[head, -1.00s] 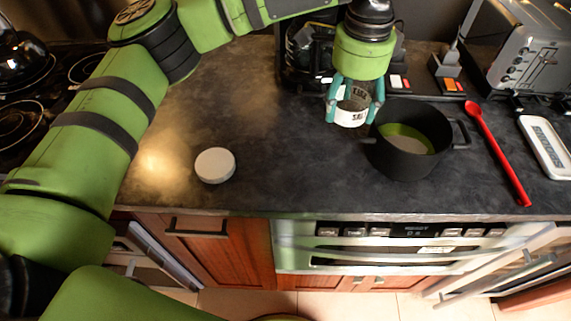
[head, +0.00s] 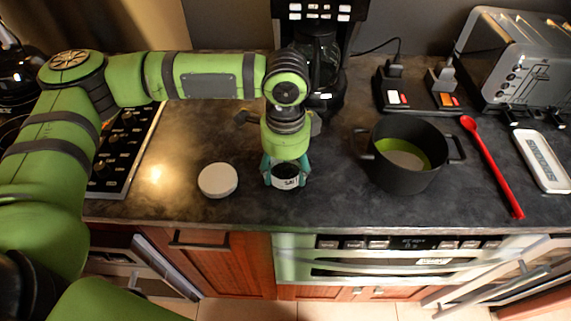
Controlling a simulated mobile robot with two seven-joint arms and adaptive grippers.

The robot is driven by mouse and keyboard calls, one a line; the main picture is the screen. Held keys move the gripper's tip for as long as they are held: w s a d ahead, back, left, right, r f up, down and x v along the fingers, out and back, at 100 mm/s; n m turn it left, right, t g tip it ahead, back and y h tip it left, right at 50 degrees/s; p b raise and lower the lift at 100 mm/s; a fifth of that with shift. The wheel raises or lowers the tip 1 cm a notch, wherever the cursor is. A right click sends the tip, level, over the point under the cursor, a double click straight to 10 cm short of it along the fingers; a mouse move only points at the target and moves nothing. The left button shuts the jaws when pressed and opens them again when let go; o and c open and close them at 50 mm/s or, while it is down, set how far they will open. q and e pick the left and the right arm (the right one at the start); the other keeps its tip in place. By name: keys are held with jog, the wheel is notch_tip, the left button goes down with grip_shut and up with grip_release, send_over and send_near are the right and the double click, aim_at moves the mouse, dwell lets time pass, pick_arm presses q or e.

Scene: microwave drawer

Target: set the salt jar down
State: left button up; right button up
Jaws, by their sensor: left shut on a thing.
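The salt jar (head: 286,183) is a small white jar with a dark open top and a "SALT" label facing me. It is upright at the front middle of the dark counter (head: 330,205), between the white lid and the black pot. My left gripper (head: 286,172) comes down from above and is shut on the jar, one finger on each side. I cannot tell whether the jar's base touches the counter. The round white lid (head: 217,180) lies flat on the counter to the left of the jar. My right gripper is not in view.
A black pot (head: 405,170) with green inside stands right of the jar. A red spoon (head: 492,165) and a white spoon rest (head: 542,160) lie farther right. A toaster (head: 525,65) and coffee maker (head: 320,60) stand behind. The counter between jar and pot is clear.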

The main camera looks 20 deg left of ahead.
pick_arm(q)
jog(key=shift+f, duration=0.15)
jog(key=o, duration=1.2)
notch_tip(320, 180, up, 12)
jog(key=shift+r+b, duration=0.15)
jog(key=shift+b, duration=0.15)
